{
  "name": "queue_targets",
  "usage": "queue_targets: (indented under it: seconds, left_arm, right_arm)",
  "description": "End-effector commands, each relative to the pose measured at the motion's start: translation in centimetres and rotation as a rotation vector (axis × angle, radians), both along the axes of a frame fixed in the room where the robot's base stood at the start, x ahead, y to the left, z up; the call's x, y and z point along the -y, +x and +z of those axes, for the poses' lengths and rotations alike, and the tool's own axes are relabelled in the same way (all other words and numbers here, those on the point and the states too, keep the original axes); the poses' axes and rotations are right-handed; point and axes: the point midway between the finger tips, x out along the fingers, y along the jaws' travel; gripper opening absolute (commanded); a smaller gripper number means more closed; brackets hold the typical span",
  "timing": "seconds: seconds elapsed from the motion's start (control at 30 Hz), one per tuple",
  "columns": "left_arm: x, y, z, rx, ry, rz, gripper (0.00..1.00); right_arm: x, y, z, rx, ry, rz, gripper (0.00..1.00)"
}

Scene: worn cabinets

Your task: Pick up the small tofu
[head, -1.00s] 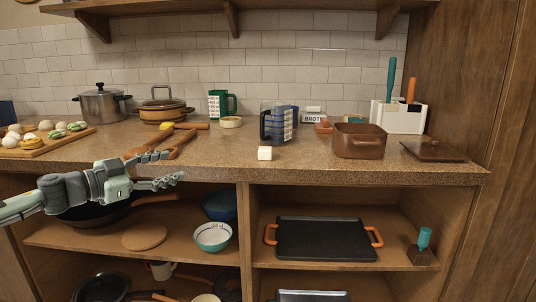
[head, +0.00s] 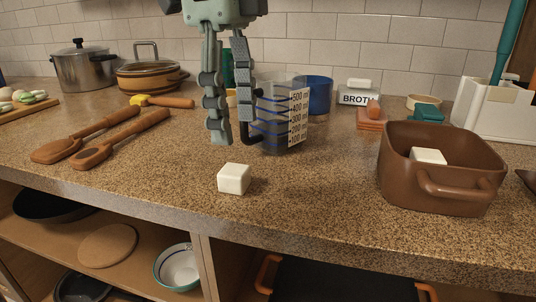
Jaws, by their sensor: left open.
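A small white tofu cube (head: 233,179) sits on the speckled countertop near its front edge, in the middle of the head view. My left gripper (head: 230,138) points straight down, open and empty, with its two fingers apart. In the picture its fingertips are above and just behind the tofu, in front of the measuring jug's handle. Nothing touches the tofu. Another white block (head: 428,156) lies inside the brown pot (head: 440,190) at the right. My right gripper is not in view.
A clear measuring jug (head: 283,115) stands close behind the left gripper. Wooden spoons (head: 120,139) lie to the left. A broth box (head: 358,95) and a white utensil holder (head: 490,105) stand behind. The counter between tofu and pot is clear.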

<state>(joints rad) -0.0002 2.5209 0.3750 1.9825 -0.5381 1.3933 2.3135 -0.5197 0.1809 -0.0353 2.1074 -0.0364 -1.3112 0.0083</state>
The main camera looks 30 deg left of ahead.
Motion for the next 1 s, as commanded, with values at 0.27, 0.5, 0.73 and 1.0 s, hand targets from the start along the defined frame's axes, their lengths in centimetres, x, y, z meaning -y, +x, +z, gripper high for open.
queue_targets:
  seconds: [0.27,0.5,0.73,1.0]
  left_arm:
    - [-0.3,-0.9,-2.0,-0.026,0.061,0.023,0.57]
    - [-0.4,-1.0,-5.1,-0.027,0.057,0.02,0.57]
    - [-0.4,-0.9,-7.6,-0.021,0.058,0.022,0.57]
    - [-0.4,-0.9,-7.7,-0.019,0.058,0.022,0.53]
  right_arm:
    - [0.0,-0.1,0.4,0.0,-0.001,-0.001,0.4]
    - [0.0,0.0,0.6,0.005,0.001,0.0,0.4]
    - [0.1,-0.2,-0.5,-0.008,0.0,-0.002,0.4]
    - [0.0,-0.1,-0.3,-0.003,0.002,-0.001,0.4]
